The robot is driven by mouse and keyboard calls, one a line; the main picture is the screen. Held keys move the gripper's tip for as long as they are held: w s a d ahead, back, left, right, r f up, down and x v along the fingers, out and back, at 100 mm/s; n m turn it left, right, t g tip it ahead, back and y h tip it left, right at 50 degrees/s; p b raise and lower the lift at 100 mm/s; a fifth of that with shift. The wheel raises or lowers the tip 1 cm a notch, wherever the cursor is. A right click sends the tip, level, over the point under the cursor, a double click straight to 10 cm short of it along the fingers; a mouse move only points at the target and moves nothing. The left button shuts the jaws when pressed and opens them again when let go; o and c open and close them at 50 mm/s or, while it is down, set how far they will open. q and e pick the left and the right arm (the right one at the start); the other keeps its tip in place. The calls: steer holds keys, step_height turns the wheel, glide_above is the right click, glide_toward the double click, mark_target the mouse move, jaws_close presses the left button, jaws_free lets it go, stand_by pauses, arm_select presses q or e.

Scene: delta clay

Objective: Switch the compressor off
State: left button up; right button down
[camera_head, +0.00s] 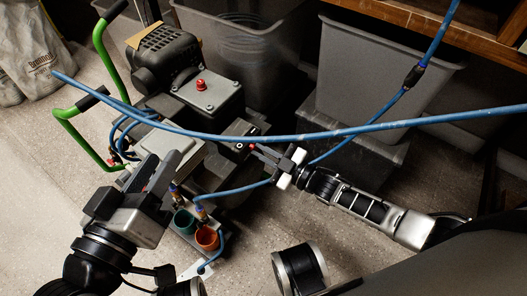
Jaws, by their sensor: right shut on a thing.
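The compressor (205,92) stands at the upper middle, with a dark motor, a grey box with a red knob on top, and green handles. A small dark switch box (237,131) with white marks is on its right side. A red switch knob (252,146) shows at this box. My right gripper (258,151) reaches in from the right and is shut on the red switch knob; its fingers partly hide it. My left gripper (160,175) is in front of the compressor's left part, apart from the switch; its finger gap is unclear.
A blue hose (350,131) crosses above the compressor and my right gripper. Grey bins (370,75) stand behind, beside a wooden shelf (440,20). Teal and orange cups (206,238) sit low in front. Grey sacks (35,55) lie at upper left.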

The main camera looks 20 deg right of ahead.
steer(key=shift+n, duration=1.2)
steer(key=c, duration=1.5)
jaws_free()
steer(key=shift+a, duration=0.1)
arm_select(q)
steer(key=shift+r, duration=0.1)
